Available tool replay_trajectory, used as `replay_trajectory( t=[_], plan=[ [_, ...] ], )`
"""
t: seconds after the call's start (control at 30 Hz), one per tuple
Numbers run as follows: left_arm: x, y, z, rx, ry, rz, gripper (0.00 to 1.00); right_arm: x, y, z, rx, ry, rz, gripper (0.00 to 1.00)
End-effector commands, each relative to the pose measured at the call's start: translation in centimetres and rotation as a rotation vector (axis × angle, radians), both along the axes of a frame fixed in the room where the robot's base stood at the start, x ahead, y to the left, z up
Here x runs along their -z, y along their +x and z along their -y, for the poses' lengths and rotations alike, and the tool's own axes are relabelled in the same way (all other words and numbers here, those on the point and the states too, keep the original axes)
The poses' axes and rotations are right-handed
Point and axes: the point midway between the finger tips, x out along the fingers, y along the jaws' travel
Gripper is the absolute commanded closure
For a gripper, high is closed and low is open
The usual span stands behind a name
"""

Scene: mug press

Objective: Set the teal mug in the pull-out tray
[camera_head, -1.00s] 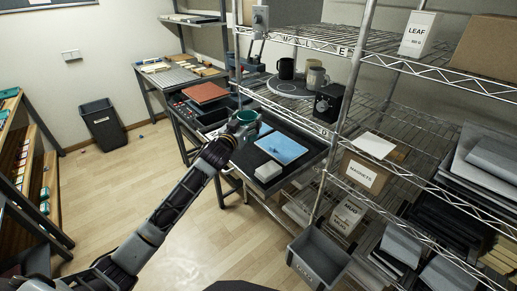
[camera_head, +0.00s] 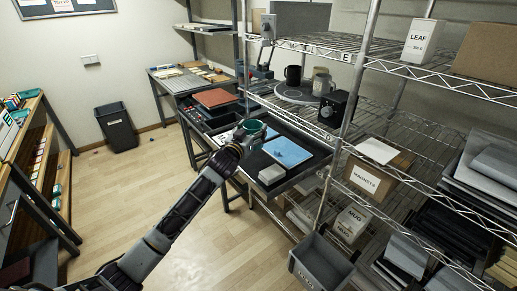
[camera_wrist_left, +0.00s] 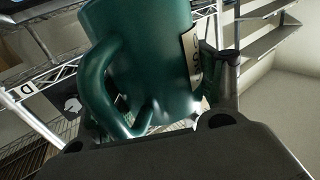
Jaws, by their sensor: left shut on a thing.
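The teal mug (camera_head: 254,128) is held by my left gripper (camera_head: 243,138) in the head view, in front of the shelf rack and beside the pull-out tray. In the left wrist view the mug (camera_wrist_left: 150,50) fills the upper middle, its handle toward the left. My left gripper (camera_wrist_left: 165,125) is shut on it; the exact contact is partly hidden. The dark pull-out tray (camera_head: 253,165) sticks out from the rack just right of and below the mug in the picture. My right gripper is not in view.
A blue flat item (camera_head: 288,152) and a white box (camera_head: 271,175) occupy part of the tray. A dark mug (camera_head: 292,75) and a grey mug (camera_head: 321,82) stand on the shelf behind. A rack post (camera_head: 352,100) rises right of the tray. A grey bin (camera_head: 320,262) is lower right.

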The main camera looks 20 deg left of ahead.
Motion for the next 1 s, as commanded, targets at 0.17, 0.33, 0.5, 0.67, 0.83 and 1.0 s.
replay_trajectory(
  t=[0.17, 0.33, 0.5, 0.67, 0.83, 1.0],
  plan=[
    [2.3, 0.0, 0.0, 0.001, 0.0, 0.001, 0.66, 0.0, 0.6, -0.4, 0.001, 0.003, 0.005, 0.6],
    [3.5, 0.0, 0.0, 0.001, -0.001, 0.002, 0.66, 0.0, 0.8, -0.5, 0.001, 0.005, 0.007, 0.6],
    [3.5, 0.0, 0.0, 0.001, 0.0, 0.003, 0.66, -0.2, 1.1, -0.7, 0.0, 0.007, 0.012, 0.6],
    [3.6, 0.0, 0.0, 0.001, 0.001, 0.003, 0.66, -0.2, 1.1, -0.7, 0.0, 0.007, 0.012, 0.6],
    [4.5, 0.0, 0.0, 0.0, 0.001, 0.001, 0.66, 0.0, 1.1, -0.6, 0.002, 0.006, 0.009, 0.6],
    [6.6, 0.0, 0.0, 0.0, 0.0, 0.0, 0.66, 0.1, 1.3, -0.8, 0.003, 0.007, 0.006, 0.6]
  ],
)
